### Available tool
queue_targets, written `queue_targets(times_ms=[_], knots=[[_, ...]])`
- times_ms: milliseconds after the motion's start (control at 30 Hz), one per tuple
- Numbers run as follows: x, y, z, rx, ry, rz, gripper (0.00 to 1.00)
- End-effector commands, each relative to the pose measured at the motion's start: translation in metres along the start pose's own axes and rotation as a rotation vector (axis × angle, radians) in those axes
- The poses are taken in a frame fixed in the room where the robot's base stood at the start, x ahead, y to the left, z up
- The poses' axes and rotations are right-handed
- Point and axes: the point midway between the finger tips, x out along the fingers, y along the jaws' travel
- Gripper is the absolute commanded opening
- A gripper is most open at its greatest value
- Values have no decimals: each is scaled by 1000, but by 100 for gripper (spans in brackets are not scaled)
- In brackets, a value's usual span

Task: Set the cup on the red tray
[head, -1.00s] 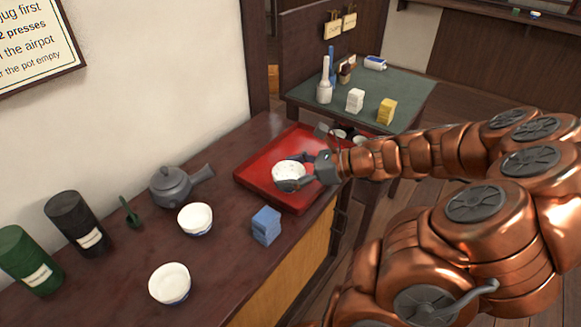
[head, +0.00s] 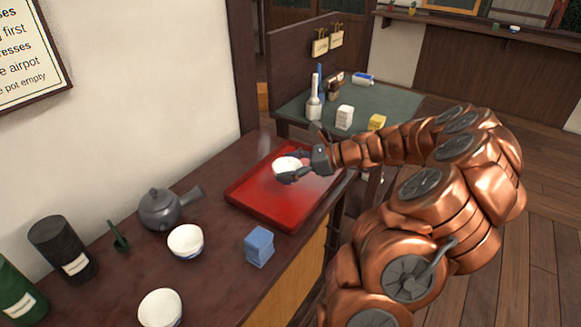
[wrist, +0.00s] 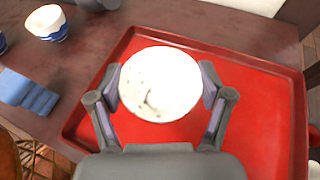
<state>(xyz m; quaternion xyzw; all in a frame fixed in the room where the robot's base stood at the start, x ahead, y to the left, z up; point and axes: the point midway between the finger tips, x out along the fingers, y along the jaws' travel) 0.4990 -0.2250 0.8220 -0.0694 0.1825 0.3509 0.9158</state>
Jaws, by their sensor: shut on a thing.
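The white cup (head: 287,165) is held between the fingers of my gripper (head: 300,170), over the red tray (head: 290,213). In the wrist view, my gripper (wrist: 160,92) has one finger on each side of the cup (wrist: 160,84), whose round open top faces the camera and shows dark specks inside. The red tray (wrist: 265,125) lies beneath it with bare surface around. I cannot tell whether the cup's base touches the tray.
Two white bowls (head: 185,241) (head: 160,308), a grey teapot (head: 160,208), a blue block (head: 259,246) and dark canisters (head: 62,248) stand on the counter left of and nearer than the tray. A green table (head: 385,100) with several items stands behind.

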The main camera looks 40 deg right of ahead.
Motion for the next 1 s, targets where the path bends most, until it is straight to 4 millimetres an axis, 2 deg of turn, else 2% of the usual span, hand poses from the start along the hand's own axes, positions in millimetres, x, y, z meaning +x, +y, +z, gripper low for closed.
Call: queue_targets(times_ms=[33, 200, 400, 567, 800, 1000], knots=[[0, -9, -2, 0, 2, -4, 35], [2, -30, -2, -1, 1, -2, 35], [4, -45, -3, 0, 1, -2, 35], [6, -47, -7, 1, 0, -2, 35], [17, -46, -32, 2, -3, -1, 35], [17, -46, -34, -1, -2, -2, 35]])
